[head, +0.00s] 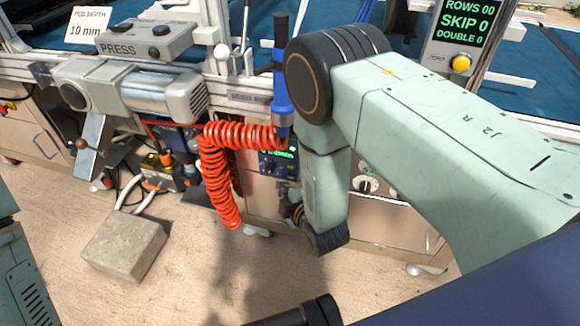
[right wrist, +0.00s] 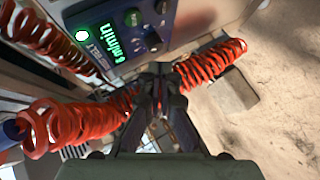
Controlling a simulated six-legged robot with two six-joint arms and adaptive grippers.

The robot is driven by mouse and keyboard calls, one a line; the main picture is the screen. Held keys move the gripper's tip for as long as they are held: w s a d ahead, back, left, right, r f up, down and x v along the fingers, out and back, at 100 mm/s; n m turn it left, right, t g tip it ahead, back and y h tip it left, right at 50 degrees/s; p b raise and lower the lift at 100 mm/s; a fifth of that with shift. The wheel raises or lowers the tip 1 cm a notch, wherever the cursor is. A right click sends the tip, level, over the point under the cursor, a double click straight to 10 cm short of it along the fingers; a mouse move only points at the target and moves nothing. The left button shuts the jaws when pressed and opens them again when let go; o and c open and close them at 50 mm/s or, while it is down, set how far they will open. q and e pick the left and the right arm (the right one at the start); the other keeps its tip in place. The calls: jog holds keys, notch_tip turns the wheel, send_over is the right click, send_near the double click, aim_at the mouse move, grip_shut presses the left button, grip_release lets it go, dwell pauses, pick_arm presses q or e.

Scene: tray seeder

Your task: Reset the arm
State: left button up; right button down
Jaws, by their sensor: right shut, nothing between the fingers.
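My right arm (head: 440,120) comes in from the right in the head view, bends at a dark round joint, and its lower part hangs in front of the cabinets. My right gripper (right wrist: 161,80) is shut and empty in the right wrist view, pointing towards a dark control panel. In the head view its fingers are mostly hidden or too small to make out. A red coiled hose (head: 215,175) hangs just left of the arm; in the right wrist view it shows on both sides of the gripper (right wrist: 210,63). My left gripper is not in view.
A blue tool (head: 281,95) stands upright close to my elbow. A dark panel with a green display (right wrist: 125,35) is near the gripper. A PRESS box (head: 145,40) and a yellow-button display box (head: 458,45) stand along the machine. A grey block (head: 125,247) lies on the floor.

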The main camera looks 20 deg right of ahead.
dwell(0.4)
jog(key=s+d+f+m+g+p, duration=0.1)
jog(key=s+d+f+m+g, duration=0.15)
jog(key=s, duration=0.35)
jog(key=s+d+f+m+g+h, duration=0.1)
jog(key=s+f+m+g, duration=0.1)
jog(key=s+m, duration=0.3)
jog(key=s+d+f+m+g+p, duration=0.1)
jog(key=s+f+m+g, duration=0.15)
jog(key=s, duration=0.45)
jog(key=s+d+r+m+g+p, duration=0.1)
jog(key=s+r+m+g+p, duration=0.1)
jog(key=s, duration=0.6)
jog(key=s+d+r+m+g+p, duration=0.1)
jog(key=s+r+m+g+p, duration=0.1)
jog(key=s+r, duration=0.5)
jog(key=shift+s+d+m+g, duration=0.4)
jog(key=shift+s+m+g, duration=0.55)
jog(key=shift+s, duration=0.3)
jog(key=shift+f, duration=0.1)
jog(key=shift+w, duration=0.1)
